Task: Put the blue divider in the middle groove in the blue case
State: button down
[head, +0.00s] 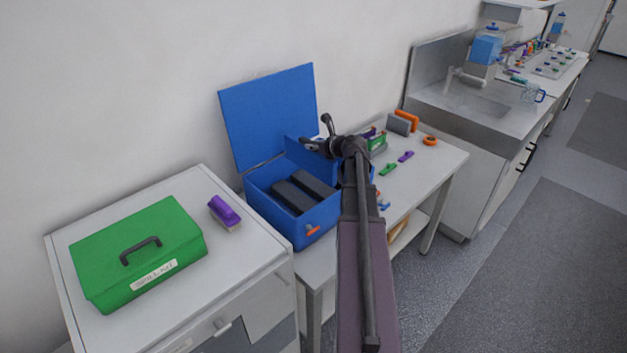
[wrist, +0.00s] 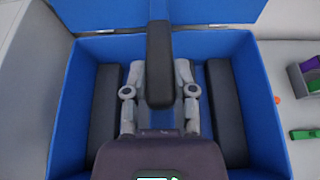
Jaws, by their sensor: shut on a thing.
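The blue case (head: 262,207) stands open on the bench with its lid (head: 268,115) up at the back. It also shows in the wrist view (wrist: 266,110). Two long dark blocks lie inside, a left one (wrist: 103,110) and a right one (wrist: 227,115). My gripper (head: 325,143) is over the case, shut on the blue divider (head: 311,158), whose dark top bar (wrist: 160,60) sits between my fingers (wrist: 160,95). The bar lies about midway between the blocks, roughly parallel to them. The grooves and the divider's lower edge are hidden, so I cannot tell its depth.
A green spill kit box (head: 135,255) and a purple brush (head: 224,212) stand on the cabinet at left. Small green (head: 388,169) and purple (head: 405,156) pieces and an orange ring (head: 430,141) lie right of the case. A sink (head: 480,108) is farther right.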

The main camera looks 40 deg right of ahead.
aim_at(314, 175)
jog(key=shift+f+b, duration=3.4)
jog(key=shift+f, duration=0.35)
notch_tip(314, 175, down, 4)
jog(key=b, duration=0.4)
jog(key=shift+f, duration=0.25)
jog(key=shift+f+b, duration=0.3)
jog(key=shift+b, duration=0.25)
jog(key=shift+f+b, duration=0.3)
jog(key=shift+c, duration=2.2)
grip_release()
jog(key=shift+r, duration=0.2)
